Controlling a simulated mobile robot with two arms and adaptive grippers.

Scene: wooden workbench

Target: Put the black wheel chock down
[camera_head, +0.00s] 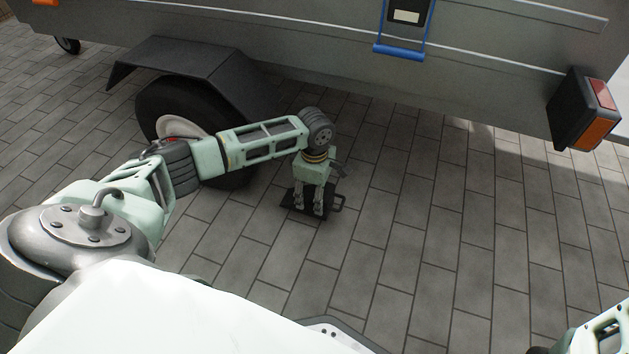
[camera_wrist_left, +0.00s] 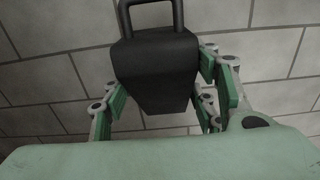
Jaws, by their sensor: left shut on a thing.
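The black wheel chock (camera_head: 292,201) is under my left gripper (camera_head: 319,211) in the head view, close to the grey paving. Its handle loop sticks out to the right. In the left wrist view the chock (camera_wrist_left: 155,68) sits between the green fingers of my left gripper (camera_wrist_left: 160,100), with its handle at the top. The left gripper is shut on it. I cannot tell whether its underside touches the paving. The gripper hides part of the chock in the head view. My right gripper is out of view; only part of my right arm shows at the bottom right.
A grey trailer (camera_head: 300,50) stands across the back. Its tyre (camera_head: 160,102) under a black mudguard (camera_head: 195,68) is to the left of the chock, behind my left arm. A tail light (camera_head: 583,110) juts out at the right. The paving (camera_head: 430,230) right of the chock is clear.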

